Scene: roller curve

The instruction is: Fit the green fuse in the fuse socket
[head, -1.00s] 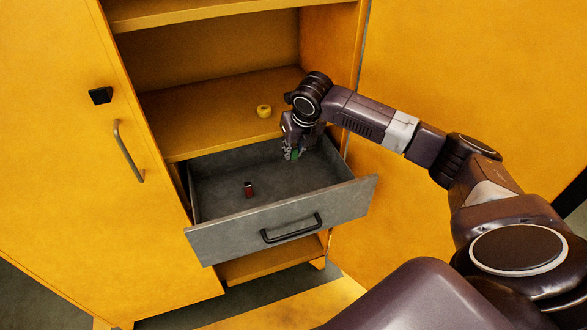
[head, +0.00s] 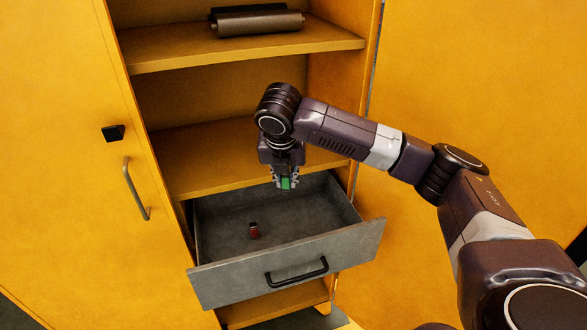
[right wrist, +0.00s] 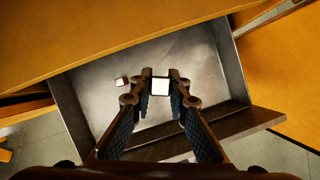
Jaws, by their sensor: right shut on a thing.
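My right gripper (head: 286,184) is shut on the green fuse (head: 287,183) and holds it above the back part of the open grey drawer (head: 345,245). In the right wrist view a pale end of the fuse (right wrist: 160,87) shows between the fingertips (right wrist: 161,92), with the drawer floor below. I cannot make out a fuse socket in these frames. My left gripper is not in view.
A small dark red fuse-like piece (head: 254,230) stands in the drawer, also seen in the right wrist view (right wrist: 122,81). Dark rollers (head: 258,22) lie on the upper shelf (head: 170,55). The yellow cabinet door (head: 65,150) stands at the left.

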